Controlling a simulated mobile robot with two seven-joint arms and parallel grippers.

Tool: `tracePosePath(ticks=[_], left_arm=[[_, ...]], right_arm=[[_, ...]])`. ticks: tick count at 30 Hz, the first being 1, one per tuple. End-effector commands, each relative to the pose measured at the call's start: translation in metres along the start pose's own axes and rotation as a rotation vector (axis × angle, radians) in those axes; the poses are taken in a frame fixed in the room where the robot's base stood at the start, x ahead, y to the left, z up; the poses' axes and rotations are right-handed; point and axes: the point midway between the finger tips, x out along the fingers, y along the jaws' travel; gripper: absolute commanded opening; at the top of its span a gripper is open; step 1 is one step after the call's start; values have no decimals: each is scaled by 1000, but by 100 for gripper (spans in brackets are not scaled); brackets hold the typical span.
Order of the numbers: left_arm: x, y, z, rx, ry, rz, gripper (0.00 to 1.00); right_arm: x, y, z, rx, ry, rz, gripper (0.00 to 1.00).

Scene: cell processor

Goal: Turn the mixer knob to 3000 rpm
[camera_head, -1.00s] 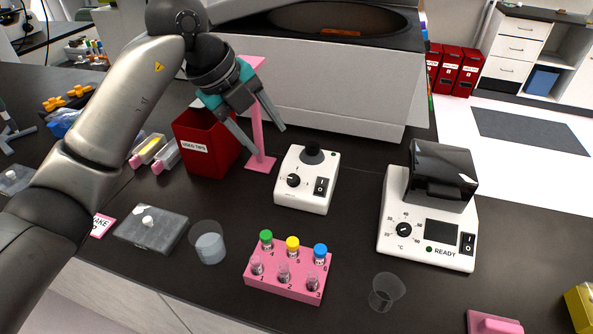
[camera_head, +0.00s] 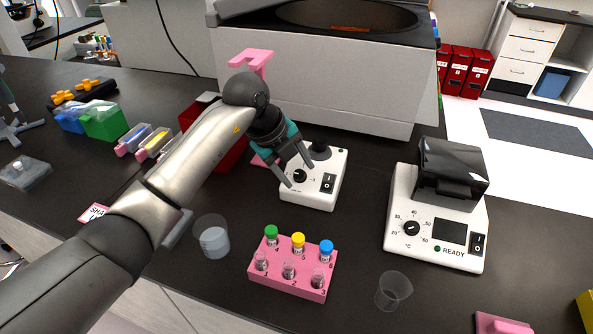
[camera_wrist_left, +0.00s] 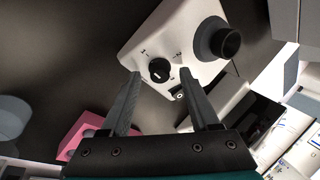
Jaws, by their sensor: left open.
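The mixer (camera_head: 318,190) is a small white box with a black cup on top and a switch on its front. Its black knob (camera_head: 299,176) sits on the front left of the panel. In the left wrist view the knob (camera_wrist_left: 159,69) lies just beyond and between the fingertips, apart from them. My left gripper (camera_head: 298,173) is open and empty at the mixer's left side, its fingers pointing toward the knob. It also shows in the left wrist view (camera_wrist_left: 165,84). My right gripper is not in view.
A pink rack (camera_head: 285,284) with several capped tubes stands in front of the mixer. A white heater (camera_head: 392,228) reading READY stands to the right. A beaker (camera_head: 212,240) is at the left front. A red bin (camera_head: 232,158) is partly hidden behind my arm.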

Motion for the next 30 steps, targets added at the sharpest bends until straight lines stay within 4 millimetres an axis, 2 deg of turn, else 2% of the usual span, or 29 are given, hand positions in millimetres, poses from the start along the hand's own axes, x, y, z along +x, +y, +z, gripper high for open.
tracePosePath(ticks=[10,27,30], left_arm=[[5,0,0,0,-1,1,62],[4,0,0,0,-1,0,0],[4,0,0,0,-1,0,0]], right_arm=[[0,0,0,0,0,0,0],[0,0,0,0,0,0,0],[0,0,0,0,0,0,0]])
